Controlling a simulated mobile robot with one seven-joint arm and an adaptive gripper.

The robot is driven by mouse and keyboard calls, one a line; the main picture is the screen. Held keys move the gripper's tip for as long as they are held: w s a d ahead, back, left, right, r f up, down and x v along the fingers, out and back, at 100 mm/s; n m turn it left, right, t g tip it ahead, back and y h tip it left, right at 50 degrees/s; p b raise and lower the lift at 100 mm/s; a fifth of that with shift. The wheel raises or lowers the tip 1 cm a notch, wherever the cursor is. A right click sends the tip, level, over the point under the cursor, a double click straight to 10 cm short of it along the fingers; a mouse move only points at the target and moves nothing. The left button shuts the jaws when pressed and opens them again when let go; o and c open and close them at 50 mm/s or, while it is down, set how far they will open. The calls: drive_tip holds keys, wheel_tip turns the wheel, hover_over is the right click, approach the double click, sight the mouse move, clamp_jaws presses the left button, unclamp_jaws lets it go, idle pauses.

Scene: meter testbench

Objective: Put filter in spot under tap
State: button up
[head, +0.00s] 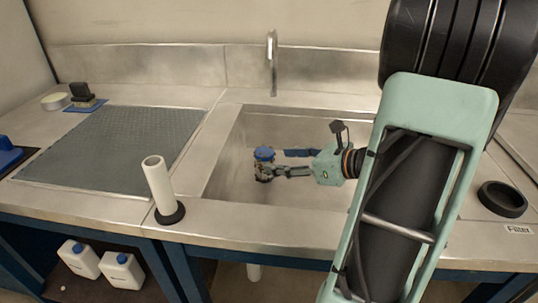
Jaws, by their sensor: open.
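My gripper (268,173) reaches left into the sink (225,175), open, with its fingertips at a small blue-capped object (264,154) with a darker body. That object appears upright below the tap (272,62); the fingers partly hide its lower part, so I cannot tell whether they touch it or what it rests on. A label reading "Filter" (519,229) lies at the right, beside an empty black ring (502,198). I cannot tell for sure that the blue-capped object is the filter.
A white tube (158,182) stands in a black base at the sink's front left. A grey ribbed mat (135,143) covers the left counter, with a small dark device (82,93) behind it. White bottles (122,270) stand below. My arm hides the sink's right side.

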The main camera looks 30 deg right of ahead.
drive_tip(key=p+v, duration=0.1)
drive_tip(key=v, duration=0.4)
drive_tip(key=shift+s, duration=0.1)
drive_tip(key=shift+a, duration=0.1)
idle(0.3)
